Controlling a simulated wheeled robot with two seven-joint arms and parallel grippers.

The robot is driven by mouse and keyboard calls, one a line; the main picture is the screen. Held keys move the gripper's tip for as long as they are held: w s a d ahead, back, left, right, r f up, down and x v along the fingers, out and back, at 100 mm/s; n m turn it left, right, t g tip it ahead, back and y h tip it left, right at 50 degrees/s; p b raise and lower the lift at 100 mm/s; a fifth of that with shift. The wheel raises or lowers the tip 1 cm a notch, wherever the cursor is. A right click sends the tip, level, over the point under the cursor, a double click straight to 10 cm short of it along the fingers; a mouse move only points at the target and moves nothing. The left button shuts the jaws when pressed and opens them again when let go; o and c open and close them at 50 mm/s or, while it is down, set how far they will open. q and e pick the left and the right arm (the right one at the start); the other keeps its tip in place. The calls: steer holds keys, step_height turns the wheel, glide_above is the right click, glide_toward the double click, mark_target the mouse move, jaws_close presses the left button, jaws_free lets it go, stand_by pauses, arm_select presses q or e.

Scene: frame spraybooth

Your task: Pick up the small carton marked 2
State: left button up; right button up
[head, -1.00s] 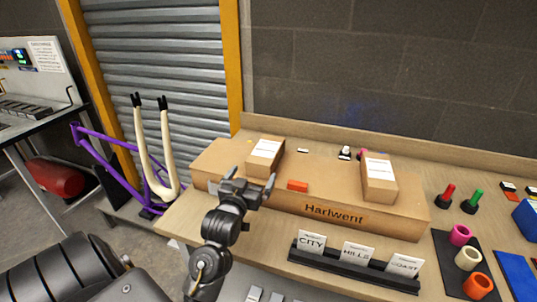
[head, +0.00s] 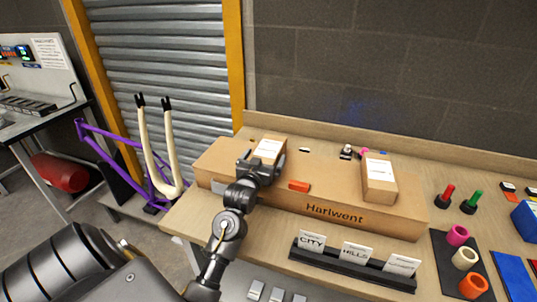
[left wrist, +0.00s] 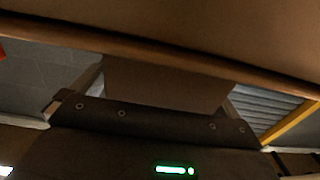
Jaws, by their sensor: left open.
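Two small brown cartons with white labels stand on a long brown box marked Harlwent (head: 335,212). The left carton (head: 270,146) is partly hidden by my left gripper; the right carton (head: 379,185) stands clear. The print on both labels is too small to read, so I cannot tell which is marked 2. My left gripper (head: 262,166) is open at the near side of the left carton. In the left wrist view, a brown carton face (left wrist: 165,85) shows between the fingers, close to the dark gripper body. I cannot tell whether the fingers touch it. My right gripper is not in view.
An orange-red block (head: 299,186) lies on the long box between the cartons. A black holder with CITY and HILLS cards (head: 357,254) stands in front. Coloured rings (head: 465,259) and red and green pegs are at right. A cream fork (head: 148,150) and purple frame stand at left.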

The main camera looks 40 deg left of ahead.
arm_select(q)
steer(key=shift+c, duration=0.3)
steer(key=c, duration=1.2)
steer(key=shift+c, duration=0.3)
steer(key=shift+r, duration=0.2)
steer(key=shift+r, duration=0.25)
step_height(320, 180, up, 2)
steer(key=shift+r+b, duration=0.1)
steer(key=shift+b, duration=0.5)
steer(key=s+a+r+p, duration=0.1)
steer(key=s+a+r, duration=0.8)
steer(key=a+r, duration=0.1)
steer(key=shift+a, duration=0.35)
